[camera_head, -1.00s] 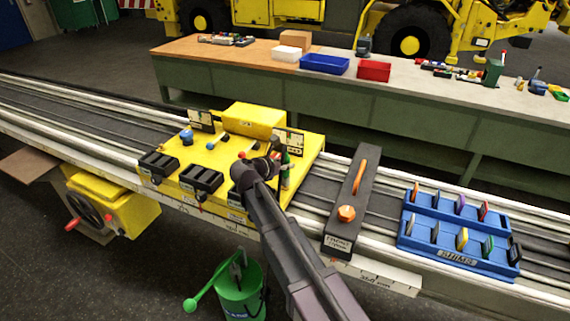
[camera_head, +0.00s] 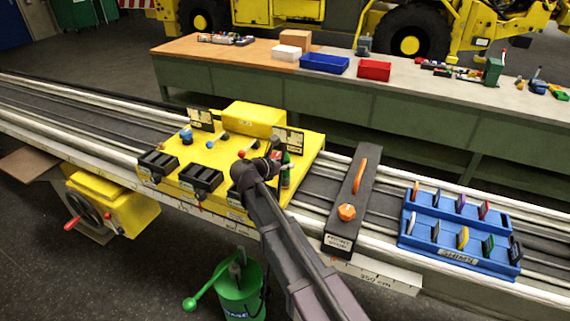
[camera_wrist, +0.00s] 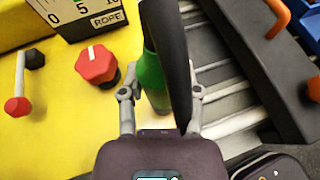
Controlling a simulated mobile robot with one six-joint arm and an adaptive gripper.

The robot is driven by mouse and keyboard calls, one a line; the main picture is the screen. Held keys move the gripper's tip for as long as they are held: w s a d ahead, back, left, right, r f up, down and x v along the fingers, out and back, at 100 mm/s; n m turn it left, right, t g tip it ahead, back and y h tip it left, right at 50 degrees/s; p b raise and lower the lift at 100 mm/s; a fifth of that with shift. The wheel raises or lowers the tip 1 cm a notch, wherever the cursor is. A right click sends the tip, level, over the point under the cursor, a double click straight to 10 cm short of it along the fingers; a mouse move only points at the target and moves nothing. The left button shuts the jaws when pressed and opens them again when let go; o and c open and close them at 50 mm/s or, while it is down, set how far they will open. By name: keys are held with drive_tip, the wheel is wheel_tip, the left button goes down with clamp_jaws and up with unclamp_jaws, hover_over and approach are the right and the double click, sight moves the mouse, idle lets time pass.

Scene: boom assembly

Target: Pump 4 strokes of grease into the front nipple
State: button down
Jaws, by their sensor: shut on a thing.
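My gripper (camera_wrist: 160,92) is shut on a green cylindrical tool (camera_wrist: 150,76), which stands roughly upright between the fingers in the wrist view. A thick black hose-like part (camera_wrist: 176,60) curves in front of it and hides some of it. In the head view the green tool (camera_head: 286,172) shows beyond my wrist at the right end of the yellow console (camera_head: 222,160). A green grease bucket (camera_head: 240,294) with a ball-ended lever (camera_head: 190,304) stands on the floor below the rail. I cannot make out the front nipple; my arm and the tool may cover it.
A dark block (camera_head: 350,192) with an orange handle and knob lies across the rail, right of the console. A blue shim rack (camera_head: 458,262) is further right. Red-knobbed controls (camera_wrist: 97,66) stand close to my left finger. A workbench (camera_head: 340,100) with trays is behind.

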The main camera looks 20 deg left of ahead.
drive_tip(key=shift+f+b, duration=0.35)
drive_tip(key=shift+f, duration=0.05)
drive_tip(key=shift+c, duration=1.2)
unclamp_jaws()
drive_tip(key=shift+r, duration=0.15)
